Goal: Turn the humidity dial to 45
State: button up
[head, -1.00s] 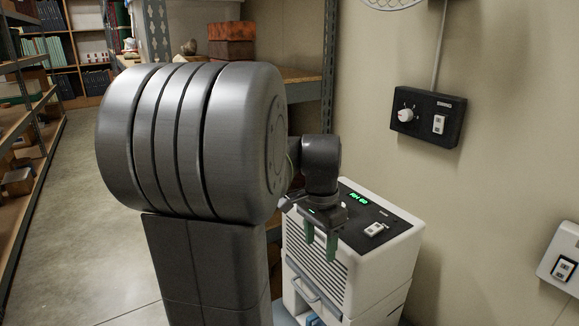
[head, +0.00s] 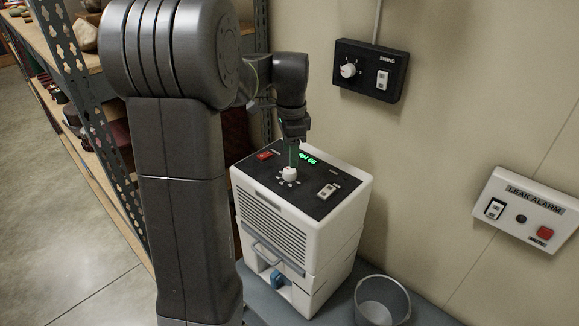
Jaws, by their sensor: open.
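The humidity dial (head: 289,174) is a white knob with marks around it on the black top panel of a white dehumidifier (head: 272,225). A green display (head: 307,159) behind the dial appears to read RH 60. My gripper (head: 292,157) is open and points down over the panel, just behind the dial in the picture. Its fingers show edge-on, so I cannot tell whether they touch the dial or are apart from it.
On the same panel are a red switch (head: 265,155) and a white rocker switch (head: 327,191). A black wall box (head: 367,70) has another white knob. A leak alarm box (head: 527,206) is on the wall. A grey bin (head: 382,302) stands at the front right.

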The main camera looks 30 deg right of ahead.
aim_at(290, 170)
notch_tip(290, 170, down, 6)
jog(key=shift+w+r, duration=0.1)
jog(key=shift+w, duration=0.05)
jog(key=c, duration=1)
